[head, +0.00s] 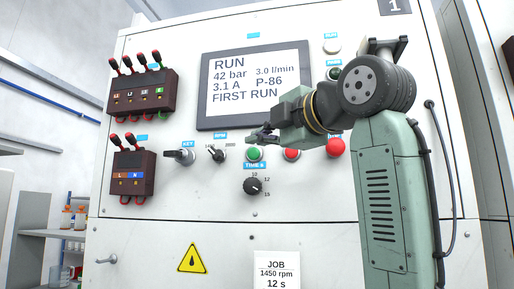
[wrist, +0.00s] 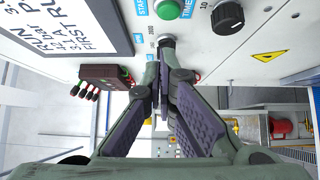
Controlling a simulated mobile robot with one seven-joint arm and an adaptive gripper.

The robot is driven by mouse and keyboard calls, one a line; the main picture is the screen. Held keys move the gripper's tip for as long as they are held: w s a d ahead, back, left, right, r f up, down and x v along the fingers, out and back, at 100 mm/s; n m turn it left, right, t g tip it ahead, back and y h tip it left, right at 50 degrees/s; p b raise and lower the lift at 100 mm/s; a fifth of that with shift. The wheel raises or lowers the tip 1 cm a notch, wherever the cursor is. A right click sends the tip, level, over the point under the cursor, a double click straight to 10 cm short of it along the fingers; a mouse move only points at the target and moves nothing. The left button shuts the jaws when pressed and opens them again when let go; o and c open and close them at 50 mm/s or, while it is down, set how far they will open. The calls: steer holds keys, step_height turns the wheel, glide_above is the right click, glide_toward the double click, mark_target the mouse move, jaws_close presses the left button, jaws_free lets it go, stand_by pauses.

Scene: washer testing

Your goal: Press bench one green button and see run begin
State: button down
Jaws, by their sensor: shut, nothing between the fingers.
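The bench one panel (head: 130,180), marked 1 at the top right, fills much of the head view. Its green button (head: 254,153) sits in a row of controls below the screen; it also shows at the top of the wrist view (wrist: 167,9). The screen (head: 255,85) reads RUN, 42 bar, 3.0 l/min, 3.1 A, P-86 and FIRST RUN. My gripper (head: 256,136) is shut and empty, its tips just above the green button in the head view. In the wrist view the fingertips (wrist: 163,48) are apart from the button in the picture.
A red button (head: 292,154) and a red mushroom button (head: 336,147) are right of the green one. The RPM knob (head: 217,154) and key switch (head: 183,156) are left, the TIME knob (head: 252,186) below. Terminal blocks with plugs (head: 142,95) stand out at the upper left.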

steer(key=shift+b+v, duration=0.55)
steer(key=shift+v, duration=2.15)
steer(key=shift+f, duration=0.15)
